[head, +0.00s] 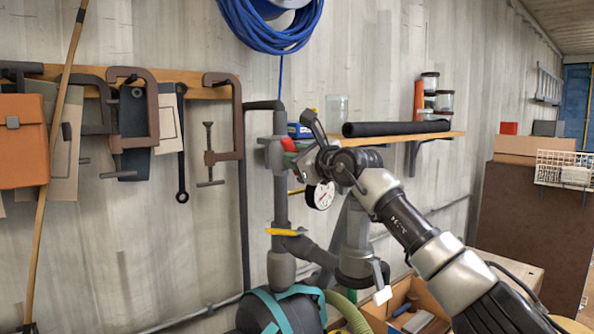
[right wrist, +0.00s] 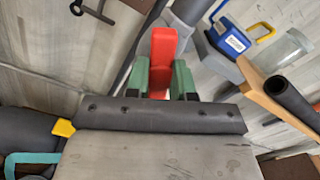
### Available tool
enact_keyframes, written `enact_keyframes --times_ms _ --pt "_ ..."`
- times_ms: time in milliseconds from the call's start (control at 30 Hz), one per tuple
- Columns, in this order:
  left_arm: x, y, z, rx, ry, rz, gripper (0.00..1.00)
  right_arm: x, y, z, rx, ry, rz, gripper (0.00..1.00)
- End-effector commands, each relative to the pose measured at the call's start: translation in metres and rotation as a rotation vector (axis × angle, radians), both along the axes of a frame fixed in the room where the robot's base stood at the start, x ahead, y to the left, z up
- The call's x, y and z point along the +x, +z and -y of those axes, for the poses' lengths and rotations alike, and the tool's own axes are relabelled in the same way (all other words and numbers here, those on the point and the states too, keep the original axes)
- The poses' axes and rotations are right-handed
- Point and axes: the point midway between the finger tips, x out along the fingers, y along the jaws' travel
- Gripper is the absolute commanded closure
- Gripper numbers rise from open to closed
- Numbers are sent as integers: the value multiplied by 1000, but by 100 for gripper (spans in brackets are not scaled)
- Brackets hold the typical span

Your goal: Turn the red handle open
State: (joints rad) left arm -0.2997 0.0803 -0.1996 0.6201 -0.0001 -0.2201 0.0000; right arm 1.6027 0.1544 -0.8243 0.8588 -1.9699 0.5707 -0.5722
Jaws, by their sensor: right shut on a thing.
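The red handle (head: 289,145) sits on the upper part of a grey vertical pipe (head: 281,205) in front of the wall. Only a small red part of it shows in the head view, beside my right gripper (head: 298,156). In the right wrist view the red handle (right wrist: 163,58) stands between the green fingertips of my right gripper (right wrist: 161,80). The gripper is shut on it. Its lower part is hidden behind the dark gripper body. My left gripper is not in view.
A yellow handle (head: 285,232) is lower on the pipe, and a round white gauge (head: 321,195) hangs close to my right wrist. A wooden shelf (head: 405,139) with jars is to the right. Clamps (head: 222,130) hang at left.

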Motion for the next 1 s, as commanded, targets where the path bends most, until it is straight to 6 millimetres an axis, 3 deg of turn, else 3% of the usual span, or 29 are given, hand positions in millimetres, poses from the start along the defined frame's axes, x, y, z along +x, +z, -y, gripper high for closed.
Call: enact_keyframes --times_ms 100,400,1000 --pt "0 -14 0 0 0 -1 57 0 -3 -1 88 1 -63 100" --pt "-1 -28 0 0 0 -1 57 0 -1 1 270 1 -194 100" --pt "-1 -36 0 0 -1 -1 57 1 2 1 394 1 -284 100"
